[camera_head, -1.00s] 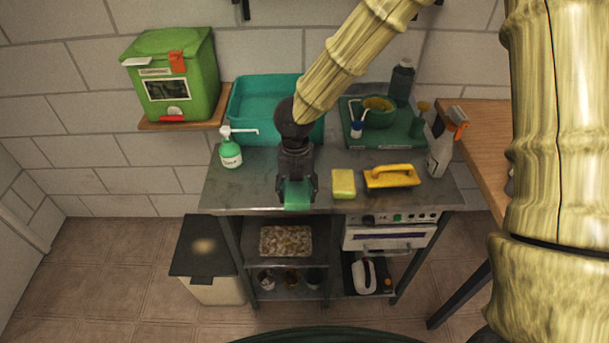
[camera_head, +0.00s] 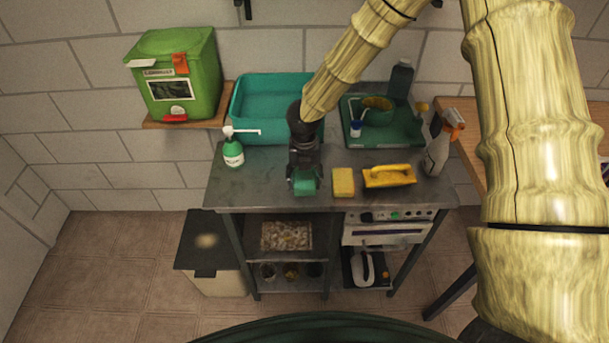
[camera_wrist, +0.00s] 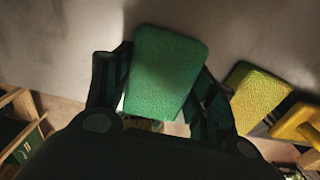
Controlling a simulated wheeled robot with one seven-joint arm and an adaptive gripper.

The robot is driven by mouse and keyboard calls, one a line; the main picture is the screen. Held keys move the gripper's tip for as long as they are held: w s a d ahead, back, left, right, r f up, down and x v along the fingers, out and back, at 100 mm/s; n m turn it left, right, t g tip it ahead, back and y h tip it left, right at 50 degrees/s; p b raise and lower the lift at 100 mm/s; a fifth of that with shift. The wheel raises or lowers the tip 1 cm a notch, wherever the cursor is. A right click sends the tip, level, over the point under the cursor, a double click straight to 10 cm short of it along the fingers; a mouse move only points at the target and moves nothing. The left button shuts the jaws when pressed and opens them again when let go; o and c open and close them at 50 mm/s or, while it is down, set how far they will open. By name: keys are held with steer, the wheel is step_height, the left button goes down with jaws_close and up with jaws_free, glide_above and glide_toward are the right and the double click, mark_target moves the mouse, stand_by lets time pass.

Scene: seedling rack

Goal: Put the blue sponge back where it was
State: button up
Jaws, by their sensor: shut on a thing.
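My gripper (camera_head: 305,177) is shut on a teal-green sponge (camera_head: 305,188), above the front of the grey metal counter (camera_head: 260,190). In the wrist view the sponge (camera_wrist: 167,72) sits between the two dark fingers, its broad face showing. It looks green rather than blue, and no plainly blue sponge is in view. I cannot tell whether it touches the counter. A yellow sponge (camera_head: 343,183) lies just right of my gripper; it also shows in the wrist view (camera_wrist: 256,97).
A yellow-handled tool (camera_head: 389,177) lies right of the yellow sponge, with a spray bottle (camera_head: 437,150) beyond. A teal basin (camera_head: 240,125) and green tray (camera_head: 407,136) stand behind. A soap bottle (camera_head: 233,152) stands left. The counter's front left is clear.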

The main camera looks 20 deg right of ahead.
mark_target(306, 177)
steer(key=shift+f, duration=0.15)
steer(key=o, duration=1.1)
steer(key=shift+o, duration=0.2)
step_height(306, 177, up, 12)
steer(key=b, duration=0.2)
steer(key=shift+d, duration=0.15)
